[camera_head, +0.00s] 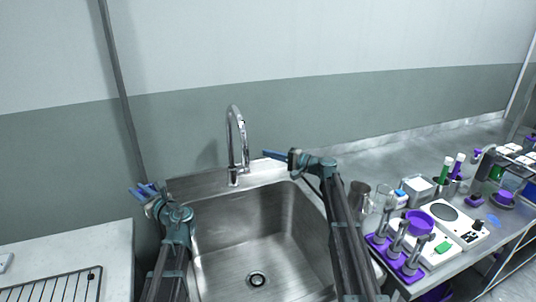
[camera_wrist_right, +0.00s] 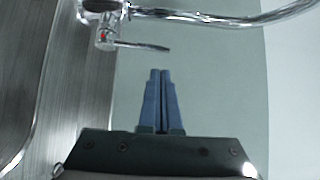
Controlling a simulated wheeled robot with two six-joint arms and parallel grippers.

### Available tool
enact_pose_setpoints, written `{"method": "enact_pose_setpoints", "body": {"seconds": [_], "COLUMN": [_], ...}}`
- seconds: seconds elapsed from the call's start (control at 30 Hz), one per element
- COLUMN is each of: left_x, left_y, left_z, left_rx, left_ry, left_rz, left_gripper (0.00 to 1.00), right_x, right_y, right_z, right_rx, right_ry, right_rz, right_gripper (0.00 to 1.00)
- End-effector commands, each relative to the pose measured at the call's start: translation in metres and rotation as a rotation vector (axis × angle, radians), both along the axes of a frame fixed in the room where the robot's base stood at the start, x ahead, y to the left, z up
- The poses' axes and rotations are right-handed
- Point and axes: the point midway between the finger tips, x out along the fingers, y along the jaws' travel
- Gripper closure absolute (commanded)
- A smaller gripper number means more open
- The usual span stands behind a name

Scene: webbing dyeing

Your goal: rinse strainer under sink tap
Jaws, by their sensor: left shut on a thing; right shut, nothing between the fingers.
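The sink tap (camera_head: 238,140) is a tall chrome gooseneck at the back rim of the steel sink (camera_head: 255,240). In the right wrist view the tap's body with its thin lever (camera_wrist_right: 148,46) shows ahead of the fingertips. My right gripper (camera_head: 266,154) is shut and empty, just right of the tap; its blue fingers also show in the right wrist view (camera_wrist_right: 160,74), apart from the lever. My left gripper (camera_head: 137,191) is shut beyond the sink's left edge, on a thing I cannot make out. I cannot pick out a strainer for certain. No water stream is visible.
The sink basin is empty, with a drain (camera_head: 257,279) in its floor. A wire rack (camera_head: 55,287) lies on the left counter. On the right counter stand a purple bowl (camera_head: 420,221), a purple holder (camera_head: 394,255) with grey tools, glassware and a hotplate-like device (camera_head: 452,216).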

Motion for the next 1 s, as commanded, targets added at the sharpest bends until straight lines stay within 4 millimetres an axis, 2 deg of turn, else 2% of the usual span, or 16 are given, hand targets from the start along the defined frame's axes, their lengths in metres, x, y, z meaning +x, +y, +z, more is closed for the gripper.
{"method": "enact_pose_setpoints", "body": {"seconds": [0.2, 0.4, 0.6, 0.9, 1.0], "left_x": [0.000, 0.000, 0.000, 0.000, 0.000], "left_y": [0.000, 0.000, 0.000, 0.000, 0.000], "left_z": [0.000, 0.000, 0.000, 0.000, -0.001], "left_rx": [0.000, 0.000, 0.000, 0.000, 0.000], "left_ry": [0.000, 0.000, 0.000, 0.000, 0.000], "left_rz": [0.000, 0.000, 0.000, 0.000, 0.000], "left_gripper": [1.00, 1.00, 1.00, 1.00, 1.00], "right_x": [0.023, 0.035, 0.039, 0.039, 0.033], "right_y": [0.034, 0.055, 0.062, 0.063, 0.062], "right_z": [0.000, 0.000, 0.000, 0.000, -0.001], "right_rx": [-0.001, -0.002, -0.002, -0.002, -0.002], "right_ry": [0.000, -0.001, -0.001, -0.001, -0.001], "right_rz": [0.001, 0.000, -0.001, -0.001, -0.001], "right_gripper": [1.00, 1.00, 1.00, 1.00, 1.00]}}
